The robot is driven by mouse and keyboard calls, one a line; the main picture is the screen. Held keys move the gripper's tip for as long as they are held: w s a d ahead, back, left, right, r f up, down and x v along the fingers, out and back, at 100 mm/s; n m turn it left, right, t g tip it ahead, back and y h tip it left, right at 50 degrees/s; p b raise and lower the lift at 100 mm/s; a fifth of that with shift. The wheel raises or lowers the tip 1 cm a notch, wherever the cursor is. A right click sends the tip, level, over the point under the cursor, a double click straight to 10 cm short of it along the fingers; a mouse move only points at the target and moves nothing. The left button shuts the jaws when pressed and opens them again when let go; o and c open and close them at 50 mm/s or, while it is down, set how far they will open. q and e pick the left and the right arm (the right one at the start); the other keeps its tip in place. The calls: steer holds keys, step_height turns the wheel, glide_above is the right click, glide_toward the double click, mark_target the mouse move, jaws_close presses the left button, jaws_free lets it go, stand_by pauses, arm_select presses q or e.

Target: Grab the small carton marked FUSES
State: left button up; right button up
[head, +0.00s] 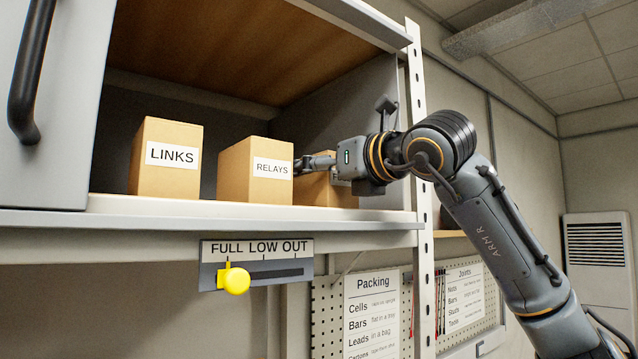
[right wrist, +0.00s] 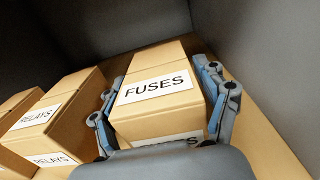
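The small carton marked FUSES (right wrist: 156,93) is tan with white labels. In the right wrist view it lies between the two fingers of my right gripper (right wrist: 160,107), one at each side. The fingers are very close to its sides, but I cannot tell whether they press on it. In the head view the carton (head: 322,190) stands on the cabinet shelf, mostly hidden behind my right gripper (head: 318,163) and the RELAYS carton. My left gripper is in neither view.
The RELAYS carton (head: 255,172) stands just left of the FUSES carton, with the LINKS carton (head: 165,158) farther left. The shelf (head: 250,214) has a raised front edge. A cabinet upright (head: 419,150) stands close to my right arm. A yellow slider knob (head: 234,280) sits below.

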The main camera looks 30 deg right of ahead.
steer(key=shift+d, duration=0.15)
steer(key=c, duration=1)
steer(key=shift+c, duration=0.2)
steer(key=shift+r, duration=0.1)
